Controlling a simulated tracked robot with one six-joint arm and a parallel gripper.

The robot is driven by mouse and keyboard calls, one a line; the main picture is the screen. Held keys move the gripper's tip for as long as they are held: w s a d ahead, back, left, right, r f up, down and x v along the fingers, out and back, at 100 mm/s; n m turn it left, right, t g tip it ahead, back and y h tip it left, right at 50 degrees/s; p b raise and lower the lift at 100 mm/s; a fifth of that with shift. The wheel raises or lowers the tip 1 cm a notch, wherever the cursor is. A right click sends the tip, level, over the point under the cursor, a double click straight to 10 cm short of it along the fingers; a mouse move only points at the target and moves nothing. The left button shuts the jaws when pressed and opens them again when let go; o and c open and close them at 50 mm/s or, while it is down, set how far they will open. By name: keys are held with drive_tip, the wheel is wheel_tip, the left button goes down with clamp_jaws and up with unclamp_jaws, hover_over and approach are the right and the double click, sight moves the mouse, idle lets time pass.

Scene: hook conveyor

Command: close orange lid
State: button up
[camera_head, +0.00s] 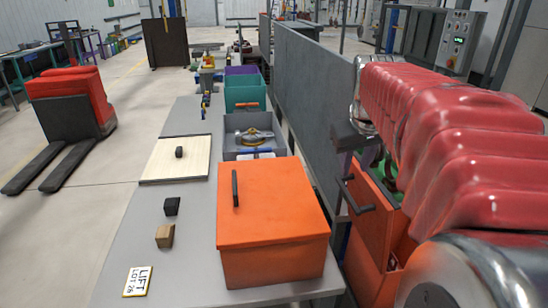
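An orange box stands at the near end of the grey table, its front wall (275,268) facing me. Its orange lid (275,205) appears to lie flat over the top, with a black bar handle (235,188) near its left edge. A second orange panel (372,222) with a black handle (353,196) stands upright to the right of the table, partly hidden behind my red ribbed arm.
The grey table (190,225) holds a LIFT label (137,281), brown block (165,236), black block (172,206) and pale board (176,159). Behind the box are a grey bin (229,143) and green bin (245,93). A grey wall (315,95) borders the right; a red pallet truck (70,100) stands left.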

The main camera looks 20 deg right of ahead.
sight(348, 193)
drive_tip(key=x, duration=1.2)
drive_tip(key=shift+w+d+f, duration=0.1)
drive_tip(key=shift+d+f, duration=0.05)
drive_tip(key=shift+f, duration=0.25)
drive_tip(key=shift+c, duration=0.6)
clamp_jaws()
drive_tip(key=shift+d, duration=0.15)
